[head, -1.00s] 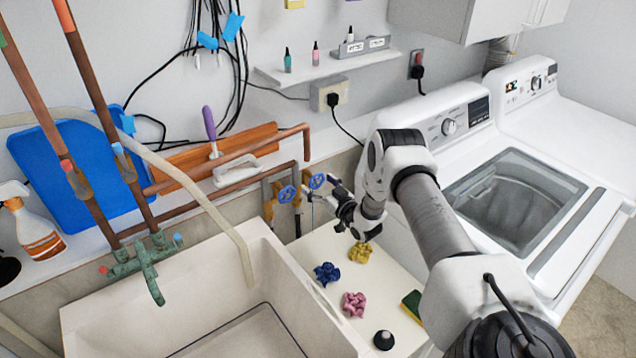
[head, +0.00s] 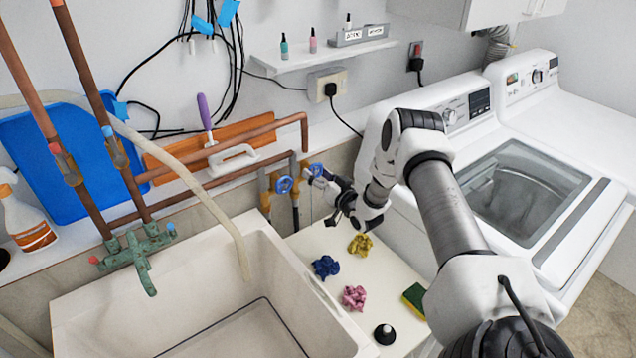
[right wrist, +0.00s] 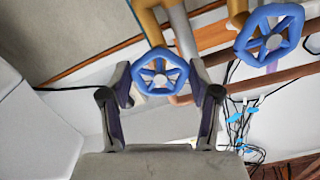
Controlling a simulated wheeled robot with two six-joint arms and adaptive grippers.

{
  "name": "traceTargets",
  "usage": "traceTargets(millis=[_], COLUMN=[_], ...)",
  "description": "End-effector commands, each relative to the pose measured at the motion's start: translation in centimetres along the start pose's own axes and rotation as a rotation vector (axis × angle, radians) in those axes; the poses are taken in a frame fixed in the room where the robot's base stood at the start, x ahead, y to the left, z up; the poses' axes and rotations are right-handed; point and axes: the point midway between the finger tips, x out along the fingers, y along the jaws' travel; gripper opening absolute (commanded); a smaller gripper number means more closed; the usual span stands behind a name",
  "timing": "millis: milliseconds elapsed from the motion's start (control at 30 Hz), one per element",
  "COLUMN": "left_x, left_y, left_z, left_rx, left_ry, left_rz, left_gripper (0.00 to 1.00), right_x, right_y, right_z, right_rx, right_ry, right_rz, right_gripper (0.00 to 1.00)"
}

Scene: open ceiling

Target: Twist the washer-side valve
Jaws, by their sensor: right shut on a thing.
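Two blue wheel valves sit on brass-coloured fittings at the wall. The washer-side valve (head: 316,170) is the right one in the head view, and the other blue valve (head: 284,185) is to its left. My right gripper (head: 327,181) is at the washer-side valve. In the right wrist view, the washer-side valve (right wrist: 160,72) lies between the two fingers of my right gripper (right wrist: 160,88), which are shut on its rim from both sides. The other blue valve (right wrist: 270,35) is at upper right there, clear of the fingers. My left gripper is not in view.
A white sink (head: 90,312) with a green tap (head: 140,255) is at left. Below my gripper, a white surface (head: 318,240) holds crumpled cloths, a sponge (head: 414,299) and a dark stopper (head: 384,334). The washer (head: 575,225) is at right. Copper pipes (head: 235,140) run left of the valves.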

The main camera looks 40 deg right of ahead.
Motion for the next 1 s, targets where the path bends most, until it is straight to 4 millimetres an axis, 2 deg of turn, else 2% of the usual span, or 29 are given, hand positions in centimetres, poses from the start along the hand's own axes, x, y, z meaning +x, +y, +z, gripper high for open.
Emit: traceTargets(millis=[200,233,300,667,767,1000], left_x=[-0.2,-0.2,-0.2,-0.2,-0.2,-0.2], left_y=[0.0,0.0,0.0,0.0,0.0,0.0], left_z=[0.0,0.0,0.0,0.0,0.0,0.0], left_rx=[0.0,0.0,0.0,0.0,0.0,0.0], left_ry=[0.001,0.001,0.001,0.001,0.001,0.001], left_rz=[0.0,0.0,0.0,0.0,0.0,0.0], left_gripper=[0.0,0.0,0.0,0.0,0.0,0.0], right_x=[0.1,0.1,0.1,-0.3,-1.5,-7.5], right_y=[-0.1,-0.1,-0.1,0.0,0.1,0.1], right_z=[-0.2,-0.2,-0.2,-0.1,-0.1,-0.1], right_rx=[-0.001,-0.001,-0.002,-0.003,0.0,0.003], right_ry=[0.0,0.0,0.0,-0.002,-0.003,-0.002], right_rz=[-0.002,-0.002,-0.002,0.0,0.002,0.005], right_gripper=[0.27,0.65,0.86,0.86,0.86,0.86])
